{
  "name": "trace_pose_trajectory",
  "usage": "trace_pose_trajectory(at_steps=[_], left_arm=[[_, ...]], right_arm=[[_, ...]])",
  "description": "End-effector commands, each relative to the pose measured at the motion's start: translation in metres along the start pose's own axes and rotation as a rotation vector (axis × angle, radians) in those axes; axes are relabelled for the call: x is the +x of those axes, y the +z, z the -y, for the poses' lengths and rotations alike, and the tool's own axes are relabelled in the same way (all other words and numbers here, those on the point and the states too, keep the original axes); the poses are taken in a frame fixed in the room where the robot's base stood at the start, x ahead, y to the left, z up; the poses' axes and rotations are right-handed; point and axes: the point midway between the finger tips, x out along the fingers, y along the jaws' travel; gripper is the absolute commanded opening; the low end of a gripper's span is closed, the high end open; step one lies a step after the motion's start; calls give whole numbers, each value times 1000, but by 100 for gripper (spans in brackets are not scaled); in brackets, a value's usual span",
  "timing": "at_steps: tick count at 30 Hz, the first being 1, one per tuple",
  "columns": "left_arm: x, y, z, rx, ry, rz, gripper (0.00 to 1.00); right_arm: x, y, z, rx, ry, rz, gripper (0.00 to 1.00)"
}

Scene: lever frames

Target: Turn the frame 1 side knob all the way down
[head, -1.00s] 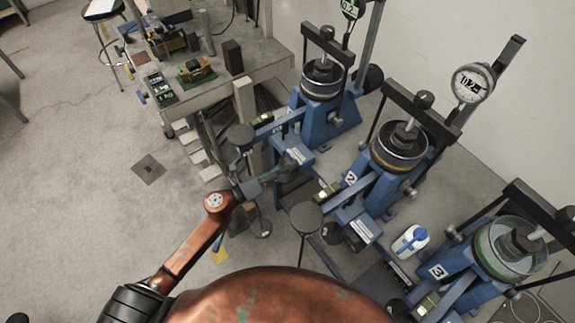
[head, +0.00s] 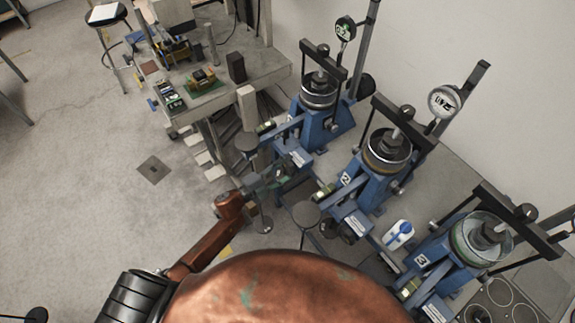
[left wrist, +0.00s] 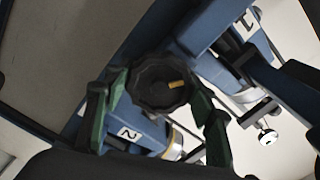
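Frame 1 (head: 322,122) is the blue lever frame at the back of the row in the head view. My left gripper (head: 288,170) is low at its front, near the beam; the knob is too small to make out there. In the left wrist view, the dark many-sided side knob (left wrist: 155,88) sits between the two green fingers of my left gripper (left wrist: 158,92). The fingers flank it closely and appear to touch both edges. A yellow mark shows on the right of its face. My right gripper is not in view.
Frame 2 (head: 378,178) and frame 3 (head: 460,252) stand to the right. Round dark plates (head: 306,214) sit close to my left arm. A workbench (head: 262,62) with tools is behind. The floor at left (head: 80,200) is mostly clear.

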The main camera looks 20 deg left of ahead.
Motion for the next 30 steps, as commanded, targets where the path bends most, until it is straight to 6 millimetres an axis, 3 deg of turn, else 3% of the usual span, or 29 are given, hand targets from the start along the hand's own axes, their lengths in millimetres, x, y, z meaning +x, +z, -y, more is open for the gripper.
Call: trace_pose_trajectory(at_steps=[6,14,30], left_arm=[[0,0,0,11,-4,-2,65],[-1,0,1,13,-4,-1,65],[-55,-1,1,14,-3,-3,65]], right_arm=[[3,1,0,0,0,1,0],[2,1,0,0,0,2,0],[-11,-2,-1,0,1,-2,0]])
